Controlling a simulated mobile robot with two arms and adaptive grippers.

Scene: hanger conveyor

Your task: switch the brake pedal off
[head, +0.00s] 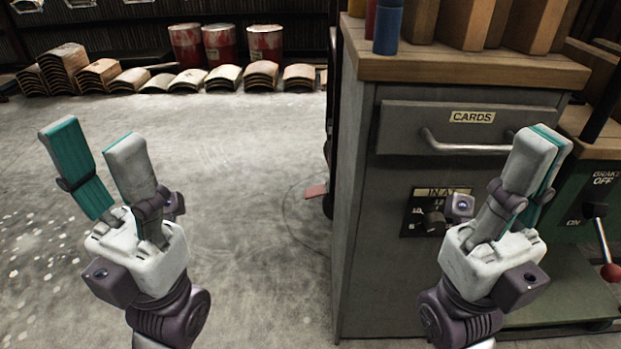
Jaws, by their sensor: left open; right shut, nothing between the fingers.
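A green panel (572,217) at the right edge carries the labels BRAKE OFF, above, and ON, lower left. A brake lever (602,242) with a red ball knob (611,272) comes from a dark pivot there and points down, away from the OFF label. My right gripper (543,135) is shut and empty, raised in front of the cabinet, left of the lever and apart from it. My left gripper (92,135) is open and empty, raised over the floor at the left.
A grey cabinet (355,230) has a CARDS drawer (400,125) with a metal handle and a dial plate (415,215) below. A small reddish piece (316,191) sits low beside it. Red drums (264,43) and curved plates stand at the back. The left floor is clear.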

